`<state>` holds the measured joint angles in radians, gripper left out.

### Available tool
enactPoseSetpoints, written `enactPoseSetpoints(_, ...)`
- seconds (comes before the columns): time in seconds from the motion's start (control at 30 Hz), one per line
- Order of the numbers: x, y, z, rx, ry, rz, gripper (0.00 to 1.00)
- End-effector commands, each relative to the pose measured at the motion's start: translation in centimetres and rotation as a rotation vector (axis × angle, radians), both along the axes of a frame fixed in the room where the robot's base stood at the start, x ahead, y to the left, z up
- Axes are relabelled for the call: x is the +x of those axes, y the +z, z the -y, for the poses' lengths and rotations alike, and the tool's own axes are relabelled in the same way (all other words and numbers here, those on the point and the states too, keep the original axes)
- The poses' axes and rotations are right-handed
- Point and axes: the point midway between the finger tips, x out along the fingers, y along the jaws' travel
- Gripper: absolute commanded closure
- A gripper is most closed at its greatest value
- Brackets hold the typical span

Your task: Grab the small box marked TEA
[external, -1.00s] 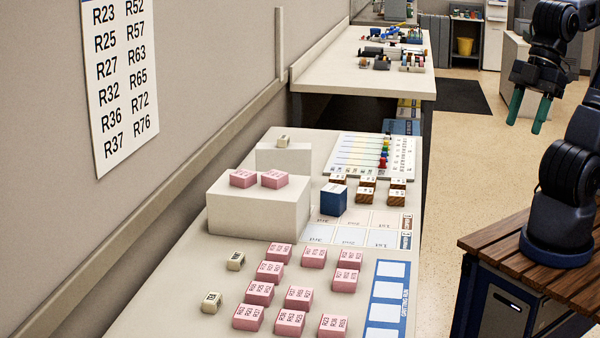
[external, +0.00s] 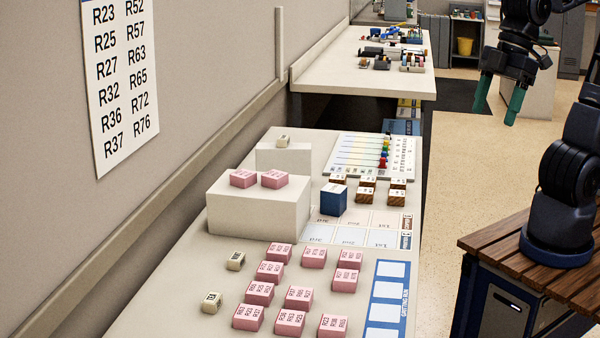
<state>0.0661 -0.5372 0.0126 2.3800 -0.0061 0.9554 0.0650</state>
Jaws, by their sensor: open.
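I cannot pick out the box marked TEA for certain, because the small labels are too small to read. Small cream boxes with dark marks lie on the near table: one at its left (external: 235,260), one nearer the front (external: 211,302), and one on the rear white block (external: 283,141). A blue box with a pale marked top (external: 333,201) stands right of the larger white block. Several wood-coloured boxes (external: 367,193) stand beside it. My gripper (external: 497,110) has green fingers, is open and empty, and hangs over the floor right of the tables, apart from every box.
Several pink labelled boxes (external: 290,322) cover the front of the near table (external: 165,300). Two more sit on the larger white block (external: 255,215). A white board with coloured pegs (external: 370,157) lies behind. A farther table (external: 365,80) holds small items. Open floor lies to the right.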

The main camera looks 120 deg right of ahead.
Motion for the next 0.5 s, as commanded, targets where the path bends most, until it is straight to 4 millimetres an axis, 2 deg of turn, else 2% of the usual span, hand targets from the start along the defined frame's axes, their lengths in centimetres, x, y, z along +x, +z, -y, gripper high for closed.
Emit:
enactPoseSetpoints(0.03,1.5,0.2,0.4,0.002,-0.018,-0.012,0.31)
enactPoseSetpoints(0.23,7.0,0.6,2.1,0.013,-0.086,-0.046,0.31)
enactPoseSetpoints(0.5,14.6,-0.2,5.1,0.028,-0.182,-0.09,0.31)
